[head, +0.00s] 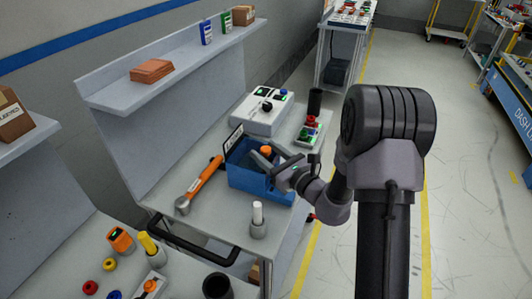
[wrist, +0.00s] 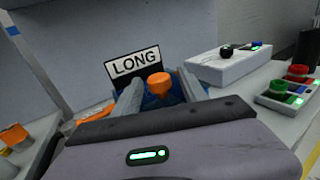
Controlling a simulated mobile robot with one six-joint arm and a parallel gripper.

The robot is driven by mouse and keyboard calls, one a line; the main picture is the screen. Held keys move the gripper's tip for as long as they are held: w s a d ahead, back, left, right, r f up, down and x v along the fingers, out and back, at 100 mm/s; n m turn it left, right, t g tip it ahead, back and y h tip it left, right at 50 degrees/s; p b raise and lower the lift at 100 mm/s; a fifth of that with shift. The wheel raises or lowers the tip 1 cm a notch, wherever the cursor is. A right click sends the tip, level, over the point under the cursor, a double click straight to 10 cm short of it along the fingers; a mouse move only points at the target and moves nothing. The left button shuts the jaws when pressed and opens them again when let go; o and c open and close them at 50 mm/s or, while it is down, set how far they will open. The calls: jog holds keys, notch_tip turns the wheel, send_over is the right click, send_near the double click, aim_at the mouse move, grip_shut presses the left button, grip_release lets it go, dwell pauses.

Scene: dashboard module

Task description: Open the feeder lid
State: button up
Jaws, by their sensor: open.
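The feeder is a blue box (head: 252,182) on the grey bench, with an orange knob (head: 266,150) at its top. A "LONG" sign (wrist: 135,62) stands upright behind the knob. My gripper (head: 265,157) reaches over the box from the right. In the wrist view its two fingers are apart, with the orange knob (wrist: 158,84) showing between them and no clear contact. My gripper and wrist hide much of the box top, so I cannot tell how the lid sits.
An orange-handled wrench (head: 200,185) lies left of the box. A white control box (head: 264,113) and a button panel (head: 309,133) stand behind it. A white-topped post (head: 257,220) stands in front. A shelf (head: 180,70) runs along the back panel.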

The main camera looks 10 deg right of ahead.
jog(key=shift+w+a, duration=0.1)
jog(key=shift+w, duration=0.05)
grip_shut()
dwell(1.4)
